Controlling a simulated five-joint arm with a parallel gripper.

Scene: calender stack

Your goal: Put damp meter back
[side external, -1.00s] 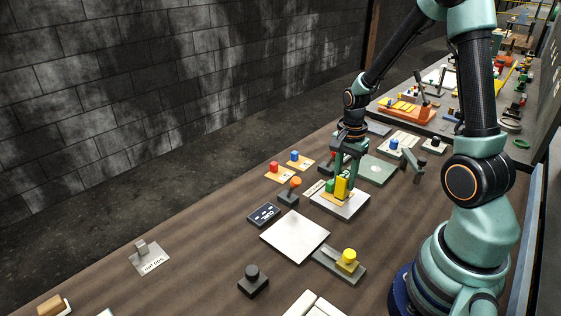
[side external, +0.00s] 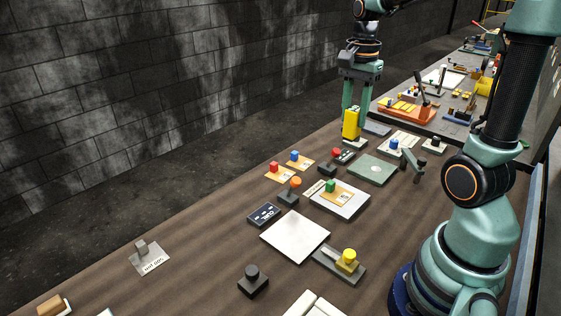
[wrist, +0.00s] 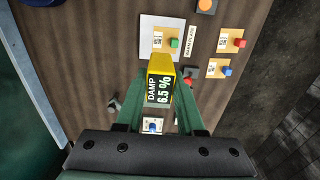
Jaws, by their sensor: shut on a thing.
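The damp meter (side external: 351,123) is a yellow upright block. In the wrist view its dark display (wrist: 160,88) reads "DAMP 6.5 %". My gripper (side external: 359,118) is shut on it near the far edge of the table; the wrist view shows the meter between the fingers (wrist: 160,105). A small pale base (side external: 355,146) shows just under the meter; I cannot tell whether they touch. The white plate (side external: 350,210) with a tan card and green block (side external: 330,186) lies nearer the camera, apart from the meter.
Cards with a red block (side external: 274,167) and a blue block (side external: 294,155) lie left of the plate. A flat green plate (side external: 375,170) and a lever (side external: 412,165) lie to the right. A bare white square (side external: 295,237) and a yellow-knobbed block (side external: 347,257) are in front.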

